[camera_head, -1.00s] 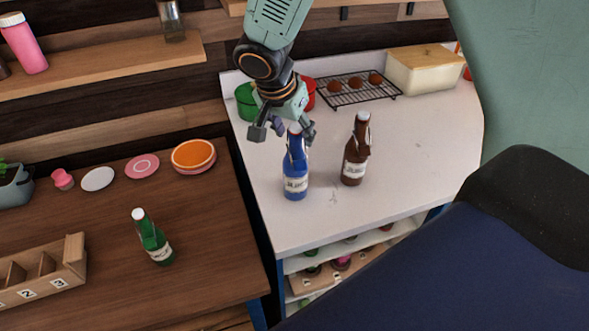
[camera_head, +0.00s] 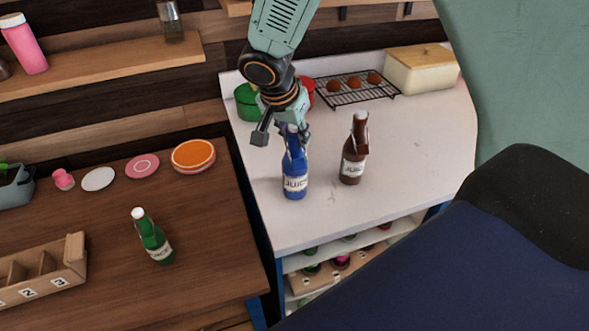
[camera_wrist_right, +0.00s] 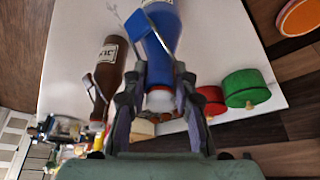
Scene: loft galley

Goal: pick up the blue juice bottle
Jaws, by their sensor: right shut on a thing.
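The blue juice bottle (camera_head: 294,184) stands upright on the white counter, with a white cap and a pale label. It also shows in the right wrist view (camera_wrist_right: 158,62), its neck and cap between my fingers. My right gripper (camera_head: 283,138) has come down from above and behind and is shut on the bottle near its neck. Its fingers (camera_wrist_right: 162,78) lie on both sides of the neck in the wrist view. The bottle's base appears to rest on the counter. My left gripper is not in view.
A brown bottle (camera_head: 354,152) stands close to the right of the blue one. Green (camera_head: 246,102) and red (camera_head: 306,92) pots, a wire rack (camera_head: 345,97) and a cream box (camera_head: 420,72) are behind. A green bottle (camera_head: 152,238) stands on the left wooden counter.

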